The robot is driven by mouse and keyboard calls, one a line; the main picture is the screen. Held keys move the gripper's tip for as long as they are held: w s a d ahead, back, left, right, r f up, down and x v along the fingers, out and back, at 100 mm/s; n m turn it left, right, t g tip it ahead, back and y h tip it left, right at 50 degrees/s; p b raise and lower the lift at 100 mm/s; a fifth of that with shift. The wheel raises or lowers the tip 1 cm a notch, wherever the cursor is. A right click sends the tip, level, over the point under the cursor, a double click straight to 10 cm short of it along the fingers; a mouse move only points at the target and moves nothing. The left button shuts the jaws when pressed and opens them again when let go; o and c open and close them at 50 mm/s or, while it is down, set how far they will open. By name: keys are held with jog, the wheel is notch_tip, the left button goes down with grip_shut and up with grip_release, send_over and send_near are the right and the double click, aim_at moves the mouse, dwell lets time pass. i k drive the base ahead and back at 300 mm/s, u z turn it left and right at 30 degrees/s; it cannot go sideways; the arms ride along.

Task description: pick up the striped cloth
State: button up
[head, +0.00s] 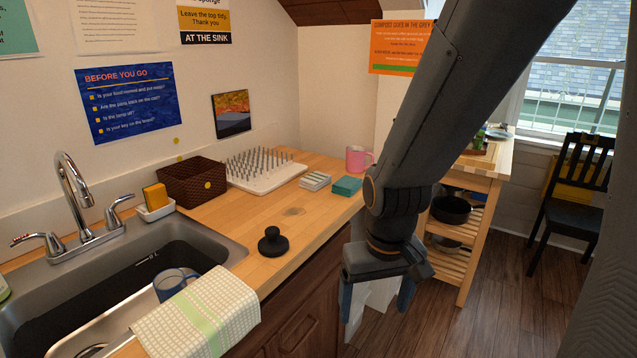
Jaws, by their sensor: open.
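The striped cloth (198,313) is off-white with a fine check and a pale green stripe. It lies draped over the front edge of the sink at the lower left, and its lower part leaves the picture. My gripper (378,302) hangs to the right of the cloth, in front of the counter edge. Its two fingers point down and stand apart, open, with nothing seen between them. A clear gap separates it from the cloth.
A blue mug (176,283) stands in the sink (230,250) just behind the cloth. A black sink stopper (273,242) sits on the wooden counter (322,208). A brown basket (192,183), white peg rack (262,172) and pink mug (357,158) stand farther back. A wooden trolley (485,188) is at right.

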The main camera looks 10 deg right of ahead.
aim_at(315, 181)
jog(key=z, duration=1.65)
jog(key=i, duration=1.4)
jog(key=u, duration=2.8)
jog(key=i, duration=0.5)
jog(key=z, duration=0.05)
